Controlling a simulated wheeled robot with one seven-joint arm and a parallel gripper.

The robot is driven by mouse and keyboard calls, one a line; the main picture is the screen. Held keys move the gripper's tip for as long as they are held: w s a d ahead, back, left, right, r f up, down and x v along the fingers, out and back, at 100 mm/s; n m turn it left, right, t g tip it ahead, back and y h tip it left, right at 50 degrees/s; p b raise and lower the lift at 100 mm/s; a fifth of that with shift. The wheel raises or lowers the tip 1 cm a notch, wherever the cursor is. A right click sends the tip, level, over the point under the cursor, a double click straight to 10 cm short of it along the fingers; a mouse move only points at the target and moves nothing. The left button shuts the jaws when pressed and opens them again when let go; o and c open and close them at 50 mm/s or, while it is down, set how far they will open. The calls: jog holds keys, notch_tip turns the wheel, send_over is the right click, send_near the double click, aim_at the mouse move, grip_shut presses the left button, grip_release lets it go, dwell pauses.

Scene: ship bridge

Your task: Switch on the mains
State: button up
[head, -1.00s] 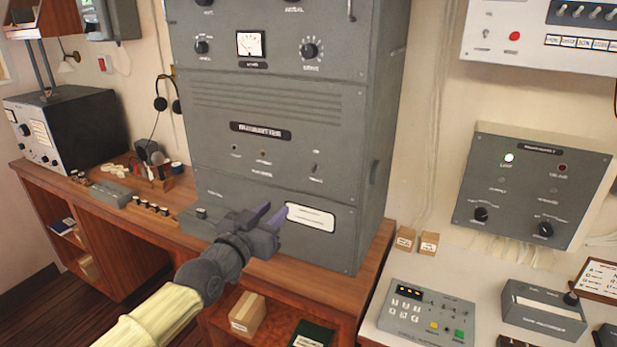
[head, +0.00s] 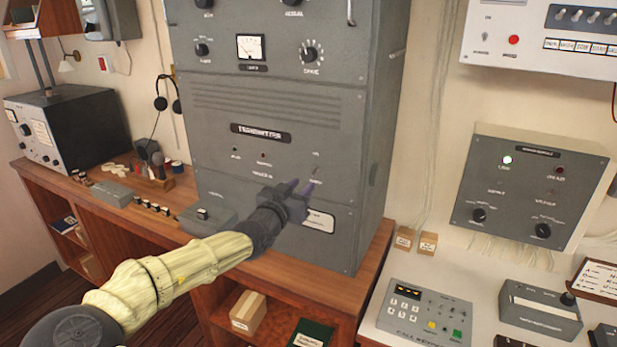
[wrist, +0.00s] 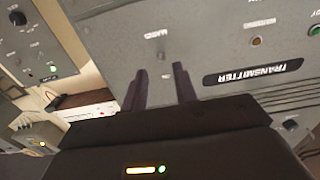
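The grey transmitter panel (head: 270,110) stands on the wooden desk. At its lower right is a small toggle switch (head: 315,170) with labels too blurred to read surely; its lever position cannot be told. My gripper (head: 301,186) is open and empty, just below this switch in the head view. In the wrist view the panel appears upside down, and my two dark fingers (wrist: 160,80) point at it with a gap between them. A small pale switch (wrist: 166,76) shows in that gap; contact cannot be told.
A grey alarm box (head: 530,190) with a lit lamp hangs on the right wall. A keypad unit (head: 425,312) stands on the pale bench. A small grey box (head: 207,215) sits on the desk left of my arm.

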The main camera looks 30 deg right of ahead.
aim_at(314, 172)
jog(key=p+x, duration=0.1)
jog(key=x, duration=0.4)
jog(key=shift+c, duration=0.4)
grip_shut()
